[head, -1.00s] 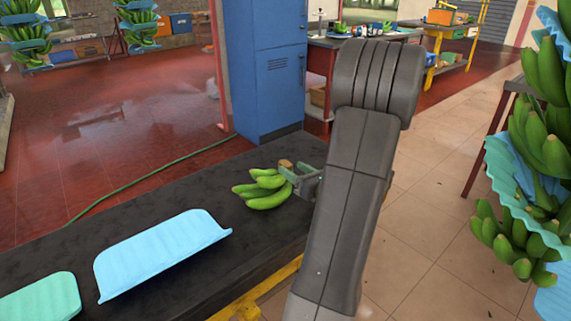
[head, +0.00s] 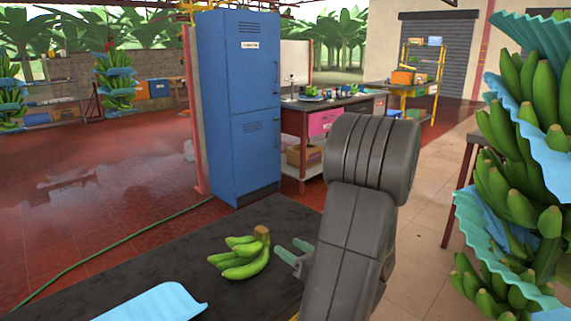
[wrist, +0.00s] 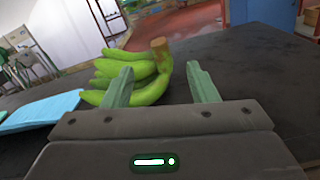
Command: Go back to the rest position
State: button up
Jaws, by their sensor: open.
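My gripper (head: 296,254) is open and empty just to the right of a hand of green bananas in the head view. The green bananas (head: 242,257) lie on the dark table top, their cut brown crown toward the upper right. In the wrist view my gripper's two green fingers (wrist: 161,88) stand apart, with the bananas (wrist: 135,75) beyond them and overlapping the left finger. The crown shows between the fingers, and no banana is held. My grey arm covers part of the table's right end.
A light blue padded sheet (head: 155,303) lies on the dark table (head: 190,252), left of the bananas. A large hanging banana stem (head: 520,170) with blue and teal sheets fills the right side. A blue cabinet (head: 243,110) stands behind the table. Tiled floor lies between table and stem.

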aim_at(258, 227)
jog(key=x, duration=1.3)
jog(key=shift+w+a+b, duration=0.2)
jog(key=shift+a+b, duration=0.05)
jog(key=shift+b, duration=0.05)
jog(key=shift+r, duration=0.2)
